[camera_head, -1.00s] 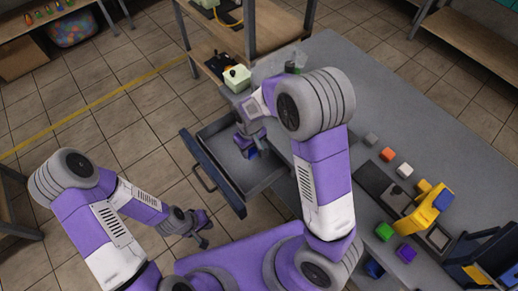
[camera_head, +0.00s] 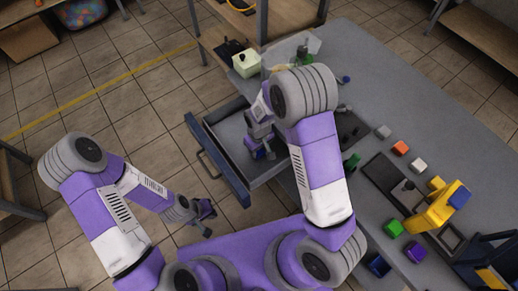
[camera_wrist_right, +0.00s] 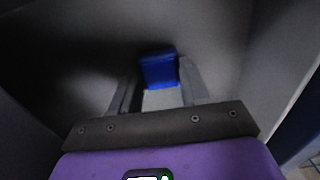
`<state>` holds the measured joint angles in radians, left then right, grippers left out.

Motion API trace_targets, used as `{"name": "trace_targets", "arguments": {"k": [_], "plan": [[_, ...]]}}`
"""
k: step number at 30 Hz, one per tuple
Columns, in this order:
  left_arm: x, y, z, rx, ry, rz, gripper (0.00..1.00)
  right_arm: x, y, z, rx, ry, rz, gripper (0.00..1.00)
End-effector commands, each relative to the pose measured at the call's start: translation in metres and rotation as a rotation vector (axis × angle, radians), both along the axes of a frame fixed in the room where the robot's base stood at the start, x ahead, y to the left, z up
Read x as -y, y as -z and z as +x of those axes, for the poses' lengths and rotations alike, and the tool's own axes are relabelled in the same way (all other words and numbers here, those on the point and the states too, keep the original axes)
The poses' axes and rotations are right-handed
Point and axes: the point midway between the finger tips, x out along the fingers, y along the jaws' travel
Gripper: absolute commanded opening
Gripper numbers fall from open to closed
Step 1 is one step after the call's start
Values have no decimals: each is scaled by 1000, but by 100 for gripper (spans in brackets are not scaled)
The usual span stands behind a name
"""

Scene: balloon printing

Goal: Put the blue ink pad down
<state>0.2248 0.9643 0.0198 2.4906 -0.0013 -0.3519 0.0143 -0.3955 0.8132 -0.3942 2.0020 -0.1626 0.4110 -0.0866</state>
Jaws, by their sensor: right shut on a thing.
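The blue ink pad (camera_wrist_right: 158,70) is a small blue block between the fingertips of my right gripper (camera_wrist_right: 157,88) in the right wrist view. My right gripper, also seen in the head view (camera_head: 259,154), is shut on it and reaches down inside the open grey drawer (camera_head: 227,131). A bit of blue shows at its fingertips there. I cannot tell whether the pad touches the drawer floor. My left gripper (camera_head: 203,217) is empty, away from the table over the floor, with its fingers apart.
The drawer has a blue front (camera_head: 218,160) and sticks out from the grey table (camera_head: 400,105). Coloured blocks, including a green one (camera_head: 393,228) and a purple one (camera_head: 415,251), stand on the table near a yellow device (camera_head: 432,210). A pale green box (camera_head: 246,63) sits near the drawer's far end.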

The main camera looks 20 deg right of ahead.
Motion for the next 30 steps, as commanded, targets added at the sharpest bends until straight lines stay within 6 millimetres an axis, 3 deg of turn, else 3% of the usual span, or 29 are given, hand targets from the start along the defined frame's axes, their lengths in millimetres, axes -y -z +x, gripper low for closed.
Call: {"name": "trace_targets", "arguments": {"k": [5,6,10,21,26,30], "plan": [[0,3,0,0,0,0,0,0,4,0,0,0,0,24],[0,3,0,0,0,0,0,0,3,0,0,0,0,51],[0,2,0,0,0,0,0,0,3,0,0,0,0,71],[0,-2,0,0,0,0,0,0,-2,0,0,0,0,72],[0,-11,0,0,0,0,0,0,-29,1,4,0,1,72],[0,-21,0,0,0,0,0,0,-61,1,5,-1,2,72]]}}
